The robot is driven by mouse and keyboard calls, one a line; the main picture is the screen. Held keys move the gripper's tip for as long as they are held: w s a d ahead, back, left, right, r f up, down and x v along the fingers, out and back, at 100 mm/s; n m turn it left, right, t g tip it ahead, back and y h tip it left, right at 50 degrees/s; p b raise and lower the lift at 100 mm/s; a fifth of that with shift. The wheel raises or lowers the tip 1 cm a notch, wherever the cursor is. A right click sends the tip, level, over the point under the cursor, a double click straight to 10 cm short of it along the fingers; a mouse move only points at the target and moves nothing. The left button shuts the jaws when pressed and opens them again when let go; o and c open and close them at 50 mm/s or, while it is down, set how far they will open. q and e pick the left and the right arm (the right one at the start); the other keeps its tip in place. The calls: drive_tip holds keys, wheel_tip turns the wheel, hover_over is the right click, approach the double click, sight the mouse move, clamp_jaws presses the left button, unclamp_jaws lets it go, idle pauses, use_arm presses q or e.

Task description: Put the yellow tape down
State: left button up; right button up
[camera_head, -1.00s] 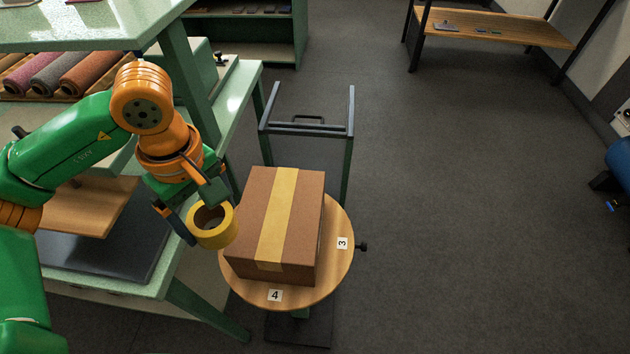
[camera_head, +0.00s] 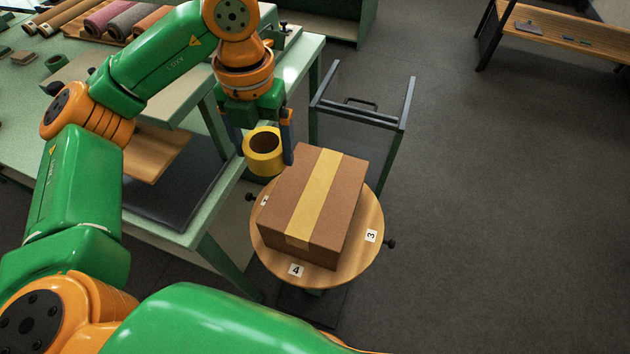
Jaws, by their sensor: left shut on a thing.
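The yellow tape (camera_head: 252,163) is a thick roll with a brown core. My left gripper (camera_head: 262,146) is shut on it and holds it beside the upper left side of a cardboard box. The closed brown box (camera_head: 350,205), with a yellow tape strip (camera_head: 318,195) along its top, sits on a round wooden turntable (camera_head: 275,246). The roll appears to be above the turntable's left edge; its exact height I cannot tell. My right gripper is not in view; a green and orange arm link of mine fills the bottom.
A pale green workbench (camera_head: 215,225) with shelves stands on the left, close to the turntable. Number labels 3 (camera_head: 371,236) and 4 (camera_head: 296,270) mark the turntable. A dark metal frame (camera_head: 365,112) stands behind the box. The floor (camera_head: 500,230) on the right is clear.

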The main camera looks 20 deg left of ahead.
use_arm(q)
drive_tip(key=w+d+f, duration=0.1)
drive_tip(key=d, duration=0.1)
drive_tip(key=d+f, duration=0.2)
drive_tip(key=w+d+f, duration=0.1)
drive_tip(key=d+f, duration=0.1)
drive_tip(key=shift+w+d+f, duration=0.2)
drive_tip(key=shift+w+d, duration=0.1)
drive_tip(key=shift+w, duration=0.05)
drive_tip(key=p, duration=0.3)
hover_over(316, 192)
wheel_tip(316, 192, down, 4)
drive_tip(key=shift+s+f, duration=0.1)
drive_tip(key=shift+f, duration=0.35)
drive_tip(key=shift+f+b, duration=0.2)
drive_tip(key=shift+b, duration=0.2)
drive_tip(key=o, duration=1.1)
drive_tip(key=shift+o, duration=0.2)
drive_tip(key=shift+r, duration=0.1)
